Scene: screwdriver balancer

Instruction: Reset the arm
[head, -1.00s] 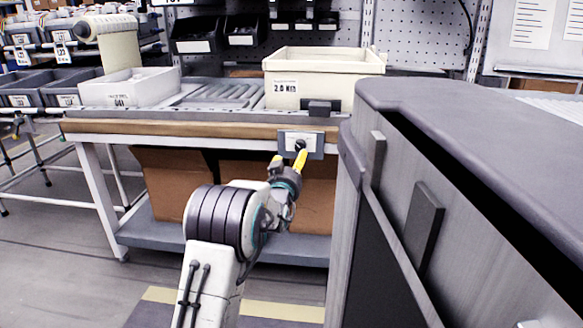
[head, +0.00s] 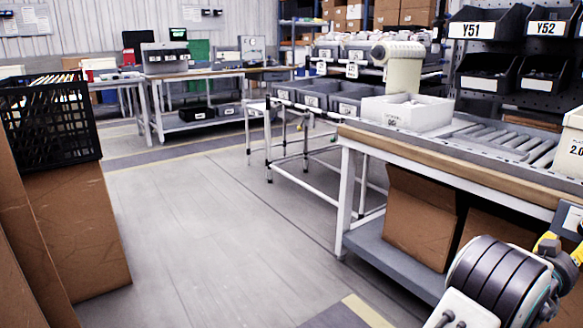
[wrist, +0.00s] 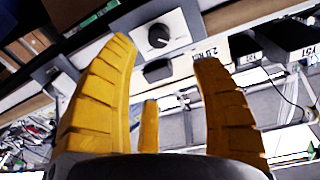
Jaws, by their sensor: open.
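My gripper (wrist: 165,75) fills the lower part of the wrist view, its yellow fingers spread wide with nothing between them. Beyond the fingertips is a pale plate with a black knob (wrist: 158,36) on the workbench's edge; the gripper is apart from it as far as I can tell. In the head view my arm (head: 500,280) is at the lower right, with only part of the yellow end showing at the right border. The workbench (head: 440,150) has a wooden edge and a roller top. A pale bin (head: 572,150) is cut off at the right.
A white tray (head: 405,112) stands on the bench, and cardboard boxes (head: 420,215) sit beneath it. A black crate (head: 48,125) rests on cardboard at the left. The grey floor (head: 220,220) between is clear.

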